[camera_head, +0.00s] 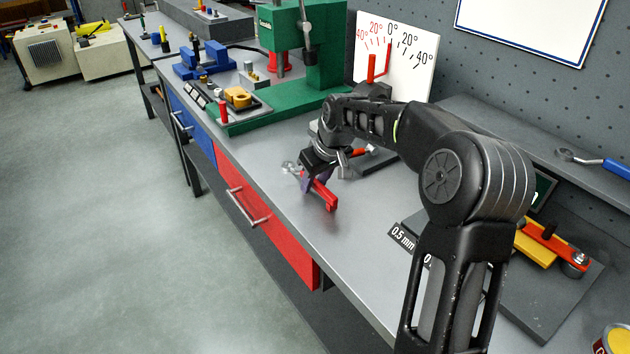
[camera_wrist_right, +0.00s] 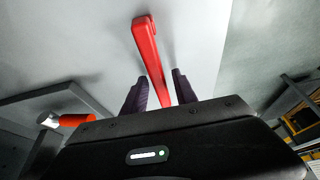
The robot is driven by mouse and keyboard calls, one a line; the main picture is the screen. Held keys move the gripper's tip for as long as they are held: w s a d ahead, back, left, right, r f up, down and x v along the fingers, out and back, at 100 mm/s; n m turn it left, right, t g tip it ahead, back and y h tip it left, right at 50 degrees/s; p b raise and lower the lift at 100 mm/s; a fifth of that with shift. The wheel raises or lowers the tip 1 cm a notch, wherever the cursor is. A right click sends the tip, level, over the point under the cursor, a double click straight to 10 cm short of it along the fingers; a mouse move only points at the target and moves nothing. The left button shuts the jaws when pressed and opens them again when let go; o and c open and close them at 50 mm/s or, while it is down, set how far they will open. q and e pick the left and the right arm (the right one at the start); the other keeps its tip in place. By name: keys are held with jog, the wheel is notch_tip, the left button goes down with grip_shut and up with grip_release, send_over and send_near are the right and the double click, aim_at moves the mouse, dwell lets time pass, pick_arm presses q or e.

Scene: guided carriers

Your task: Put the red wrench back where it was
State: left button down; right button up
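The red wrench (camera_head: 325,194) is on the grey bench top near its front edge, its red handle toward the front and its metal head (camera_head: 290,167) pointing to the left. My right gripper (camera_head: 317,175) is down at the wrench, its dark purple fingers on either side of the handle. In the right wrist view the red handle (camera_wrist_right: 148,50) runs between the two fingers (camera_wrist_right: 155,90), with a narrow gap showing beside it, so the gripper looks open around it. Whether the handle touches the bench all along is hard to tell. My left gripper is out of view.
A white angle board (camera_head: 397,60) and a green press (camera_head: 310,75) stand behind. A blue-handled wrench (camera_head: 610,168) lies on the rear shelf. A dark plate with a yellow block (camera_head: 536,248) is at right.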

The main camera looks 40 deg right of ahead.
jog(key=shift+r, duration=0.15)
jog(key=v, duration=1.2)
dwell(0.7)
